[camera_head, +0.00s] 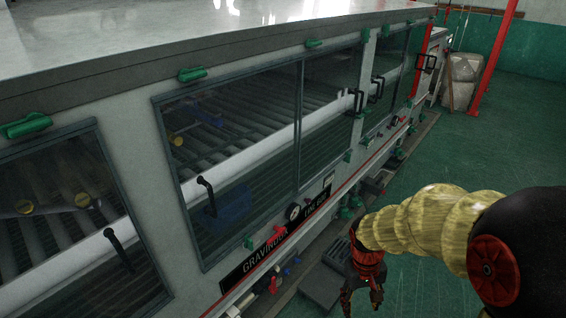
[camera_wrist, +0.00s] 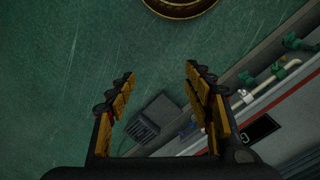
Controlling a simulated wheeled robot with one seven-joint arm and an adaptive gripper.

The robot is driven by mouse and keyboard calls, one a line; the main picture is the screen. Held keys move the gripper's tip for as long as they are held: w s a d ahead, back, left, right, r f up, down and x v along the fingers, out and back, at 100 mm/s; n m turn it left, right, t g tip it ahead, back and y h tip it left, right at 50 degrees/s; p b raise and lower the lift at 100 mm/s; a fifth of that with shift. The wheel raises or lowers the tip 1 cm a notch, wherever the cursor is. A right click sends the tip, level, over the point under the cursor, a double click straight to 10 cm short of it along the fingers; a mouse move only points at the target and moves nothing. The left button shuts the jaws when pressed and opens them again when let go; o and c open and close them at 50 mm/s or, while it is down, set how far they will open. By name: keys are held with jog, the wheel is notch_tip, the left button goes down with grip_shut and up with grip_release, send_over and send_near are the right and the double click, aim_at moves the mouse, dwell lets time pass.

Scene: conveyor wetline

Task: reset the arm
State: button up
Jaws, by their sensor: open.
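My gripper (camera_head: 362,292) hangs at the lower right of the head view, at the end of my yellow-sleeved arm, beside the long machine (camera_head: 135,170). In the wrist view my gripper (camera_wrist: 160,85) shows two black and yellow fingers spread wide apart. The fingers touch nothing that I can see.
The machine has glass windows, black handles, green clamps and a red valve (camera_head: 277,234) along its lower edge. A dark grated box (camera_wrist: 158,118) lies on the floor beside it. Green floor is clear to the right, up to a wrapped bundle (camera_head: 460,80) and a red post (camera_head: 495,60).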

jog(key=s+a+r+t+p, duration=0.1)
jog(key=s+r+t, duration=0.2)
jog(key=r, duration=1)
jog(key=s+a+r+m+t+y+p, duration=0.1)
jog(key=s+r+t+p, duration=0.1)
jog(key=s+r, duration=0.7)
notch_tip(320, 180, up, 4)
jog(key=shift+f+t, duration=0.1)
jog(key=shift+t, duration=0.8)
jog(key=shift+w+a, duration=0.1)
jog(key=shift+c, duration=0.3)
jog(key=shift+c, duration=0.5)
